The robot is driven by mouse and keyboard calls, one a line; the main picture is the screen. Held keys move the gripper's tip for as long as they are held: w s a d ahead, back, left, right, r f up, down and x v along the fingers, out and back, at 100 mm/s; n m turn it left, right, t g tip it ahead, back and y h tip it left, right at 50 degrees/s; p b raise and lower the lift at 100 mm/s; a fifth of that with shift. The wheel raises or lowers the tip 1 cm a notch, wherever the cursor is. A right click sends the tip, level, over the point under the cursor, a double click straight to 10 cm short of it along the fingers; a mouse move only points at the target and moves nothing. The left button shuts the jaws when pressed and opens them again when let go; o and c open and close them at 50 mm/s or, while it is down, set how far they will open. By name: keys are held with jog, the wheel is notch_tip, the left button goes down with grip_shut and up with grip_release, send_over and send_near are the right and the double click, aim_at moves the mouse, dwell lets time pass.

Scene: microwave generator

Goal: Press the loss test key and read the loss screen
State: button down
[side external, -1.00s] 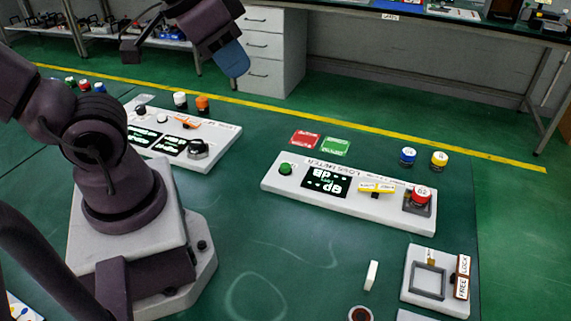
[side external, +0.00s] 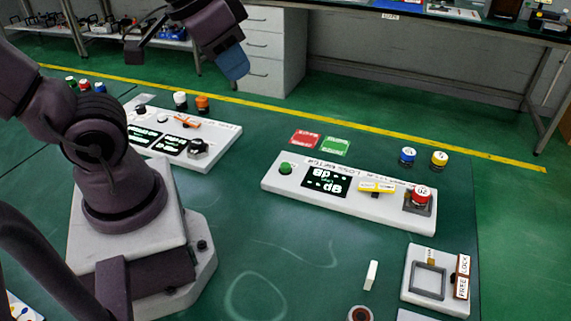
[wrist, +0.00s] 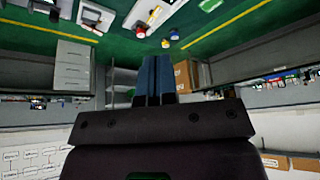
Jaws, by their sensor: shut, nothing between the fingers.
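A long white panel (side external: 385,217) on the green table carries a black loss screen (side external: 326,183) with glowing green-white characters too blurred to read surely. A round green key (side external: 286,168) sits left of the screen. A yellow labelled piece (side external: 376,187) and a red knob (side external: 420,195) sit to its right. I cannot tell from the labels which one is the loss test key. My gripper (side external: 233,64) has blue fingers and hangs high at the upper left of this panel, apart from it. In the wrist view my gripper's fingers (wrist: 155,80) are together and empty.
A second white panel (side external: 180,148) with screens and knobs stands left. Red (side external: 305,139) and green (side external: 335,147) cards lie behind the loss panel. Blue (side external: 407,157) and yellow (side external: 439,160) cylinders stand behind right. A lock fixture (side external: 435,300) sits at front right. Table before the loss panel is largely clear.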

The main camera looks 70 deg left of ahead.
notch_tip(320, 180, down, 5)
jog(key=w+a+n+g, duration=0.2)
jog(key=a+n+g, duration=0.1)
jog(key=n+t+h, duration=0.5)
jog(key=n+h, duration=0.1)
jog(key=n, duration=1)
send_over(284, 166)
notch_tip(284, 166, down, 14)
jog(key=f, duration=0.1)
jog(key=shift+r, duration=0.25)
jog(key=shift+f, duration=4.4)
jog(key=shift+f, duration=0.15)
jog(key=shift+f, duration=0.25)
